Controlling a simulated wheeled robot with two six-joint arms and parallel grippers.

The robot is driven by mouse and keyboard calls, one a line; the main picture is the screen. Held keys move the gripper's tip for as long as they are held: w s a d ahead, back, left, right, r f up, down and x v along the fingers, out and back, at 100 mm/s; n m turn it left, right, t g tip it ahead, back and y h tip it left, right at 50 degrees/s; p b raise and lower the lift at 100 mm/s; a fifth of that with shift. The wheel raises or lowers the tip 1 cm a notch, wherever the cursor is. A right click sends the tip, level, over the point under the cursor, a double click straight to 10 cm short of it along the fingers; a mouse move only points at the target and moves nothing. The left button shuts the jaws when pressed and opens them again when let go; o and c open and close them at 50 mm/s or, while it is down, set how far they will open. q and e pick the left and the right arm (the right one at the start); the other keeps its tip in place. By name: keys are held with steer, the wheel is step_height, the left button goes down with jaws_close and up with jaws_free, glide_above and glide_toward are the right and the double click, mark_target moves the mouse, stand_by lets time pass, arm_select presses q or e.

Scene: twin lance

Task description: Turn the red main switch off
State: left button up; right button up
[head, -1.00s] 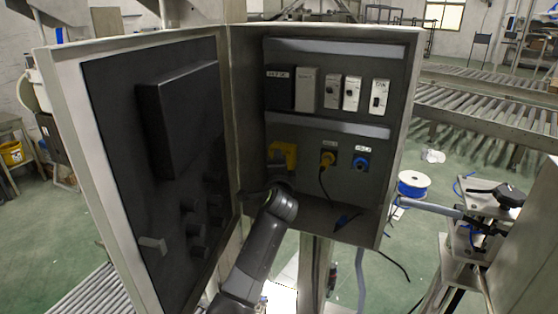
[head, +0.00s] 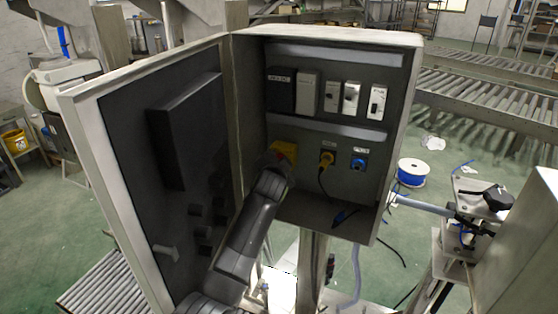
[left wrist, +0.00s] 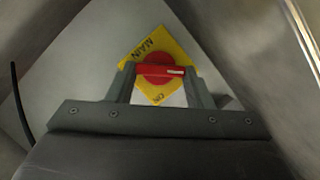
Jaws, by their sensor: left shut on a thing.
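The red main switch (left wrist: 158,72) sits on a yellow plate (left wrist: 178,50) lettered MAIN and ON in the left wrist view. The plate looks tilted there, while the switch's red handle lies level across the picture. My left gripper (left wrist: 160,76) is shut on the red handle, one finger at each end. In the head view the yellow plate (head: 288,150) is on the cabinet's back panel at lower left, and my left gripper (head: 277,160) covers most of the switch. My right gripper is not in view.
The open cabinet (head: 411,100) has its door (head: 150,200) swung out at left, close beside my left arm. Several breakers (head: 350,97) are above.

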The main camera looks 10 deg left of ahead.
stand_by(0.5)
arm_select(q)
steer(key=o, duration=1)
